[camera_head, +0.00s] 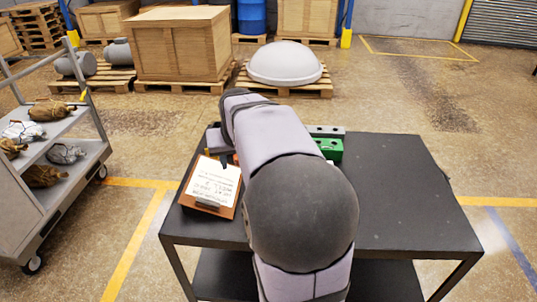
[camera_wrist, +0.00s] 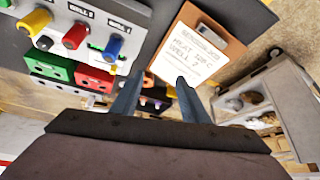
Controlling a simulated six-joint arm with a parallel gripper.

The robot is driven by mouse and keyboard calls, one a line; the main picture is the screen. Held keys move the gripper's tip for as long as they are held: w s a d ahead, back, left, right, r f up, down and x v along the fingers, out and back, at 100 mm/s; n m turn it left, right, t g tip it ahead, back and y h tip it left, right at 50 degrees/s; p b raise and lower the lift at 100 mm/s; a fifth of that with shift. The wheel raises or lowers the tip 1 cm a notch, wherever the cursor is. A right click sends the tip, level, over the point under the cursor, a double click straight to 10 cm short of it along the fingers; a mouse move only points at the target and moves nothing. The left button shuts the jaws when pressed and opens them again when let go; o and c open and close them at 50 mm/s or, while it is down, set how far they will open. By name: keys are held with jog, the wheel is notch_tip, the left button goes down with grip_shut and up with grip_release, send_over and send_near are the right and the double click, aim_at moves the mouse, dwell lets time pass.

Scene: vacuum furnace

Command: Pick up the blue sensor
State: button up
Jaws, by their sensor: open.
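In the wrist view a pale block at the upper left holds several coloured cylindrical parts. A blue one (camera_wrist: 112,47), which I take for the blue sensor, stands at the block's right end. My gripper (camera_wrist: 157,98) is open, its two fingers apart and nothing held between them. The blue part lies up and left of the fingers, clear of them. In the head view my arm hides the gripper and the blue part.
A clipboard with a written sheet (camera_head: 213,182) lies on the left of the dark table (camera_head: 410,190). A green block (camera_head: 330,148) stands near the far edge. The table's right side is clear. A grey cart (camera_head: 50,190) stands at the left.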

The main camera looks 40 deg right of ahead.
jog(key=s+d+r+m+g+p, duration=0.2)
jog(key=s+d, duration=0.4)
jog(key=shift+p+x, duration=1.55)
jog(key=shift+x, duration=2.2)
jog(key=shift+w, duration=0.1)
grip_shut()
